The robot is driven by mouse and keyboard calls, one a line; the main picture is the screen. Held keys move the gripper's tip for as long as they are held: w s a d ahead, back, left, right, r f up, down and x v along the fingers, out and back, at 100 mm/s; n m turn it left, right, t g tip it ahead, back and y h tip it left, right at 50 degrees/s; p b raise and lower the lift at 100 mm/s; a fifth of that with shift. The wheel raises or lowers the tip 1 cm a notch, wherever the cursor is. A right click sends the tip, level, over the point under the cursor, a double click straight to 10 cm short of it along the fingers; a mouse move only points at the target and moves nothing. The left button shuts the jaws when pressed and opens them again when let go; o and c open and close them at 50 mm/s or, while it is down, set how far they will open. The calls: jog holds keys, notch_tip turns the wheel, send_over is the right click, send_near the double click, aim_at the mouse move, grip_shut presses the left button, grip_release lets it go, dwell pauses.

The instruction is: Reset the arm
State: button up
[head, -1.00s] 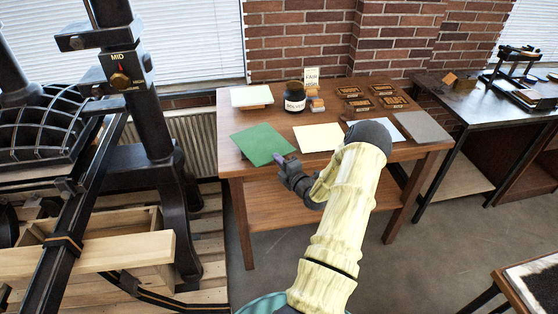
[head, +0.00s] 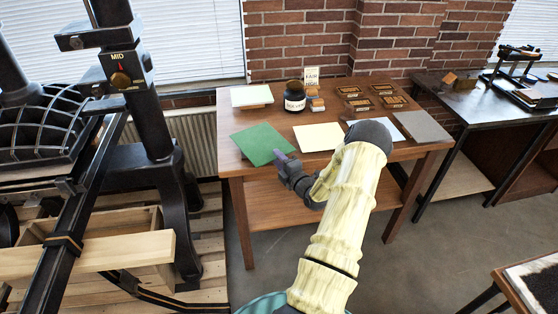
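My arm, pale yellow with dark joints, reaches from the bottom of the head view toward the wooden table (head: 235,163). My gripper (head: 278,154) is at the table's front edge, by the near right corner of a green sheet (head: 258,142). The gripper is small and dark with a purplish tip. I cannot tell whether its fingers are apart or closed, or whether the purplish part is a held thing.
The table bears a cream sheet (head: 319,137), a dark bottle (head: 294,97), several small stamp blocks (head: 361,104) and a grey slab (head: 422,127). A large black press (head: 150,110) stands close at left. A dark bench (head: 470,105) stands at right. Floor is clear in front.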

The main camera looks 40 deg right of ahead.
jog(key=s, duration=0.2)
jog(key=s+p, duration=0.1)
jog(key=s, duration=0.1)
jog(key=s+a, duration=0.1)
jog(key=s, duration=0.1)
jog(key=shift+p, duration=0.4)
dwell(0.4)
jog(key=shift+w, duration=0.1)
dwell(0.3)
